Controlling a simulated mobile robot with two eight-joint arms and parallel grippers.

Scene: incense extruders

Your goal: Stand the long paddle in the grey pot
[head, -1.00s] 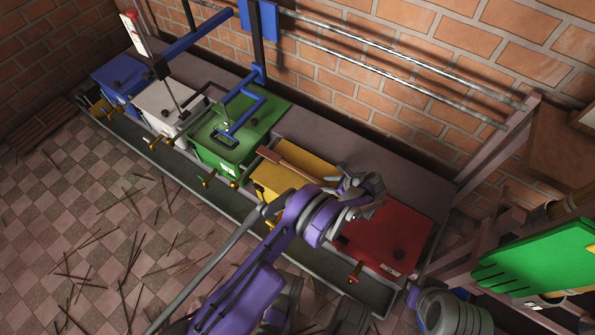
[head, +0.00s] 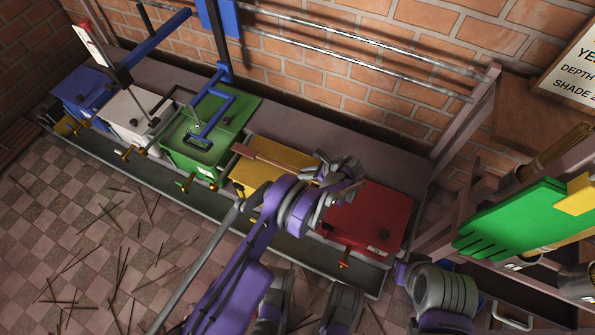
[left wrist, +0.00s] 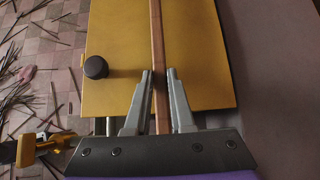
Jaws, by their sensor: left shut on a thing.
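The long paddle (head: 270,157) is brown and wooden and lies across the top of the yellow box (head: 246,177). My left gripper (head: 325,180) is at the paddle's right end in the head view. In the left wrist view my left gripper (left wrist: 159,78) is shut on the narrow edge of the paddle (left wrist: 156,35), above the yellow lid (left wrist: 205,60). A grey cylindrical pot (head: 578,284) shows in part at the lower right edge of the head view; its inside cannot be made out. My right gripper cannot be seen.
A red box (head: 370,217) stands right of the yellow one; a green box (head: 205,130) with a blue frame, a white box (head: 138,117) and a blue box (head: 82,92) stand left. A green panel (head: 510,222) is at right. Thin sticks lie on the floor.

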